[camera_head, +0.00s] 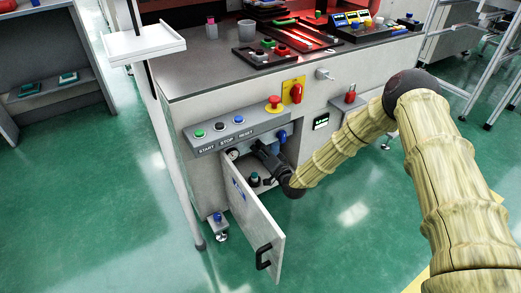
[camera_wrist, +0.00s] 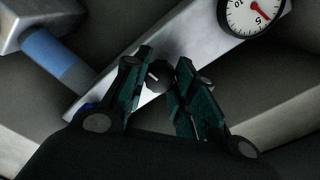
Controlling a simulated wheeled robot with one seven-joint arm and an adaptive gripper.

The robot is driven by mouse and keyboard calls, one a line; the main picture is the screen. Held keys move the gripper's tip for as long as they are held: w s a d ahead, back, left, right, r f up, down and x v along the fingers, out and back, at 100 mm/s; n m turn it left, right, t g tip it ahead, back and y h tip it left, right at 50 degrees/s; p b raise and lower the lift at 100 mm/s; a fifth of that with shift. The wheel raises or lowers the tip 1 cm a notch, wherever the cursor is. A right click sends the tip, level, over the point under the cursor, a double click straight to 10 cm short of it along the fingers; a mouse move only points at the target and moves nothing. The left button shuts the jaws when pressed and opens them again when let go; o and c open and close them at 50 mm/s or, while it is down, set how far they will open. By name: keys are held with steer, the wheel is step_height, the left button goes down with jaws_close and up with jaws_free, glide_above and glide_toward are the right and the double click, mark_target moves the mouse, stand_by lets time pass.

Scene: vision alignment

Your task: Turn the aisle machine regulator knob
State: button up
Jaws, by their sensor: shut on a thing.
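The regulator knob (camera_wrist: 157,78) is small, dark and round with a light mark on its face. It sits on a pale metal bar inside the open cabinet. My gripper (camera_wrist: 161,70) has its two dark green-black fingers on either side of the knob and is shut on it. In the head view my gripper (camera_head: 258,148) reaches into the cabinet from the right, and the knob is hidden there. A round white gauge (camera_wrist: 252,14) with a red needle is at the upper right of the wrist view. It also shows in the head view (camera_head: 232,154), left of my gripper.
The cabinet door (camera_head: 254,222) hangs open to the front left. A START/STOP/RESET button panel (camera_head: 228,128) sits just above the opening. A blue cylinder (camera_wrist: 55,55) is left of the fingers. A small valve-like part (camera_head: 254,178) stands below my gripper. Green floor ahead is clear.

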stand_by(0.4)
steer(key=o, duration=1)
steer(key=shift+o, duration=0.2)
steer(key=shift+s+d, duration=0.1)
steer(key=v, duration=1.1)
steer(key=shift+s+d, duration=0.2)
steer(key=shift+s, duration=0.15)
